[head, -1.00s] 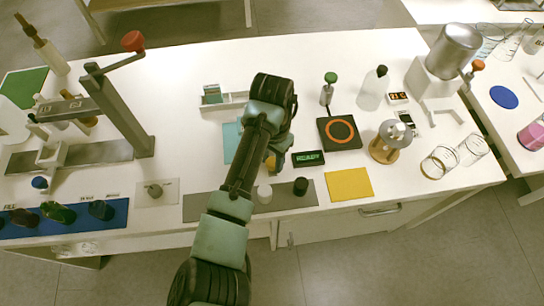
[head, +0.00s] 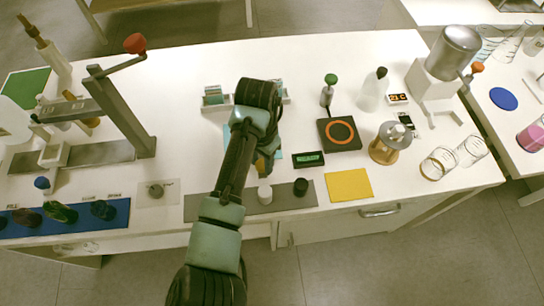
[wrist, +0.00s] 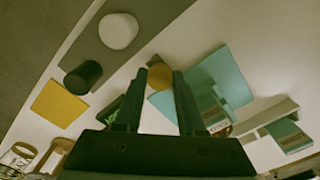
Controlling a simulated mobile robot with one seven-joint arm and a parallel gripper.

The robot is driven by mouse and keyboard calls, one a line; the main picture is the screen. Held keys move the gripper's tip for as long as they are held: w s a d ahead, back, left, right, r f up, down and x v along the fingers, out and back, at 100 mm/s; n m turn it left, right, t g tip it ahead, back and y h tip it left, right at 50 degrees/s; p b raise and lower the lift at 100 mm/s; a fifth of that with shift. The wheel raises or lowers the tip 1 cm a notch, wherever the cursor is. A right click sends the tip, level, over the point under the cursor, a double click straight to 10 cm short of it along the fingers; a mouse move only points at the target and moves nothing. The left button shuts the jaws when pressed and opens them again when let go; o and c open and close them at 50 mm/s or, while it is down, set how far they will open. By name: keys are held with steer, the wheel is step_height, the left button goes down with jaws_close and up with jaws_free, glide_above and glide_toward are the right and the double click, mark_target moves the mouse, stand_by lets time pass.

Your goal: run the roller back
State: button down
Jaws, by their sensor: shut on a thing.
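My gripper (wrist: 160,88) is shut on a small amber, rounded piece (wrist: 160,77), seen between its fingertips in the wrist view; it looks like part of the roller. In the head view my wrist covers most of the gripper, and a bit of the amber piece (head: 261,165) shows below it. A teal mat (wrist: 225,75) lies beside the fingers in the wrist view. A white piece with a teal label (wrist: 215,120) and a brownish curved edge show beside the right finger. The rest of the roller is hidden.
A white rack (head: 218,105) with small teal-labelled boxes stands behind my wrist. A grey strip (head: 225,206) in front carries a white cap (head: 265,194) and a black cap (head: 300,187). A small display (head: 308,159), hot plate (head: 340,133) and yellow mat (head: 349,185) are to the right.

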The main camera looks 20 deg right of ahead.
steer(key=a, duration=0.2)
steer(key=w+a, duration=0.1)
steer(key=a, duration=0.1)
steer(key=w+a, duration=0.1)
steer(key=a, duration=0.1)
steer(key=shift+a+p, duration=0.1)
steer(key=shift+p, duration=0.25)
steer(key=c, duration=0.5)
jaws_free()
steer(key=shift+a, duration=0.1)
steer(key=shift+s, duration=0.1)
steer(key=shift+r, duration=0.2)
step_height(320, 180, up, 13)
steer(key=p, duration=0.1)
steer(key=shift+f, duration=0.2)
